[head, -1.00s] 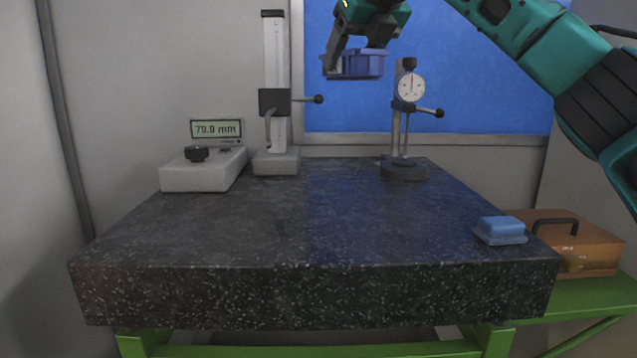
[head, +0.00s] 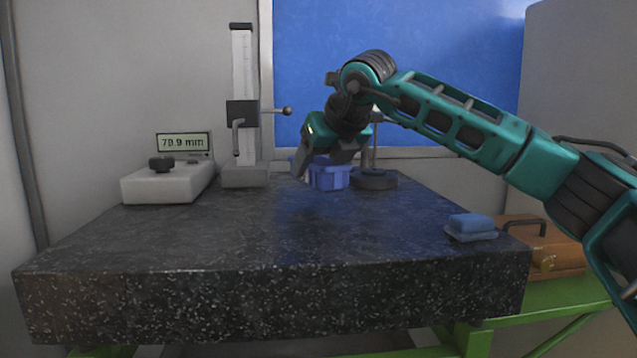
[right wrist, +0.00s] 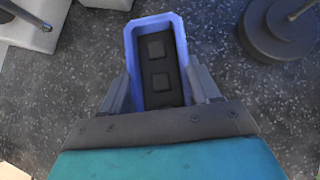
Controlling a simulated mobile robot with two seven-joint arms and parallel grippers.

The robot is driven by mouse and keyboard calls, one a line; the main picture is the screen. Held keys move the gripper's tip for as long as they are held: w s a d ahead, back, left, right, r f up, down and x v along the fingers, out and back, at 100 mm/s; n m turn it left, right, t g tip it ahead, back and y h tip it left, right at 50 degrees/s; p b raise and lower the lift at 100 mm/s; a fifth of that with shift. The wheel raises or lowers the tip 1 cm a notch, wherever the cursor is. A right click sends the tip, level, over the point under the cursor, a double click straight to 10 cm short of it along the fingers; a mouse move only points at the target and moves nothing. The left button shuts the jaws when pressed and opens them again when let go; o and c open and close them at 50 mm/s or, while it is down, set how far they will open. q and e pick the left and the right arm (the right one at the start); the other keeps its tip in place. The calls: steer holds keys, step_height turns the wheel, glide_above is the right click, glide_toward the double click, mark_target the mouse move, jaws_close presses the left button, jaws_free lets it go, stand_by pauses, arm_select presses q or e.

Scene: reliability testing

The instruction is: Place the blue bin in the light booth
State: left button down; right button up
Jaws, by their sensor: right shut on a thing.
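The blue bin (head: 330,180) is at the far middle of the dark granite table (head: 240,230). My right gripper (head: 322,166) is shut on it from above. In the right wrist view the bin (right wrist: 131,62) sits between the two fingers (right wrist: 160,88), and dark block-like contents with two raised squares lie inside it. The bin is at or just above the granite; I cannot tell whether it touches. I cannot make out a light booth. My left gripper is not in view.
A dial gauge stand (head: 374,179) is close right of the bin, partly hidden by my arm. A height gauge (head: 244,175) and a digital readout box (head: 165,186) stand left. A blue block (head: 471,225) and a brown case (head: 555,255) are at right. The front middle granite is clear.

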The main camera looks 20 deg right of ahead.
mark_target(319, 180)
steer(key=shift+f, duration=1.45)
steer(key=shift+f+b, duration=0.15)
steer(key=shift+b, duration=0.15)
steer(key=o, duration=1.1)
